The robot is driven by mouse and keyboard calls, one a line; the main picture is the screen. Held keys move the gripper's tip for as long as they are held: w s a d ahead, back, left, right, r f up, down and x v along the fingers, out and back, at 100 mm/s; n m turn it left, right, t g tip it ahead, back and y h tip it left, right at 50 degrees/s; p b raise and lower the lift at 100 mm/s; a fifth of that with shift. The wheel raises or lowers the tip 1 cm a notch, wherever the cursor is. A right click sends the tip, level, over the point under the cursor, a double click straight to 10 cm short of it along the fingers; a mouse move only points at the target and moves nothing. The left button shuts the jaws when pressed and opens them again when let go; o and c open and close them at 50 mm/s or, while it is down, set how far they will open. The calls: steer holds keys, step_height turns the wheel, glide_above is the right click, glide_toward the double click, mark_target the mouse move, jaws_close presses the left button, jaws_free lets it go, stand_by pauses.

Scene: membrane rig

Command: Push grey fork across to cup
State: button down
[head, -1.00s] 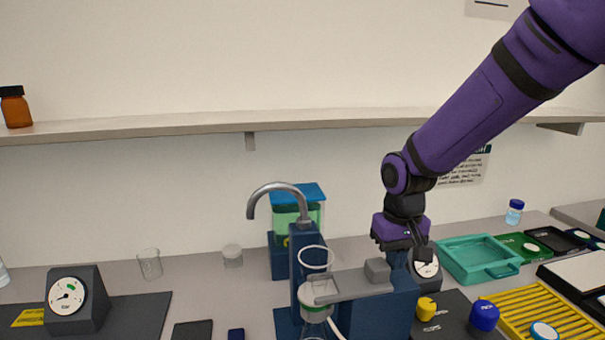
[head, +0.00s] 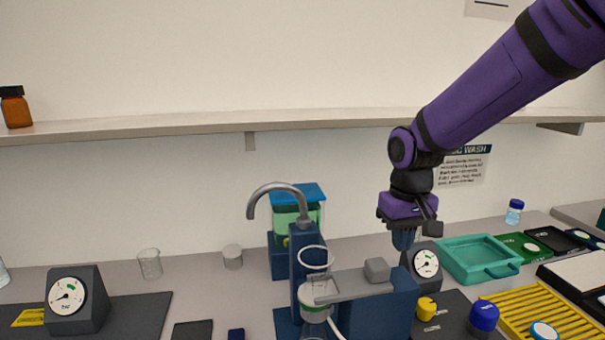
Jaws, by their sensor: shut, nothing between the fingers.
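The grey fork (head: 350,284) is a flat bar with a raised grey block (head: 377,269) on it, lying across the top of a dark blue stand (head: 388,312). Its left end reaches the clear cup (head: 314,313) below a clear funnel-like top (head: 315,258); the fork overlaps the cup in the picture, and I cannot tell how far it goes around it. My gripper (head: 403,242) is shut and empty, pointing down, up and to the right of the grey block and apart from it in the picture.
A dial gauge (head: 426,263) stands just right of my gripper. A curved grey tap (head: 277,189) and a green-filled tank (head: 312,213) stand behind the cup. A teal tray (head: 478,258), a yellow rack (head: 545,312) and yellow and blue knobs are to the right.

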steer(key=shift+r, duration=1.85)
steer(key=s+d+r+m+t, duration=0.1)
steer(key=s+d+r, duration=0.3)
steer(key=s, duration=0.6)
steer(key=s+d+r+m+t, duration=0.1)
steer(key=s+d+r+t, duration=0.3)
steer(key=s+d, duration=0.3)
steer(key=s, duration=0.3)
steer(key=shift+d+r, duration=0.2)
steer(key=shift+d, duration=0.1)
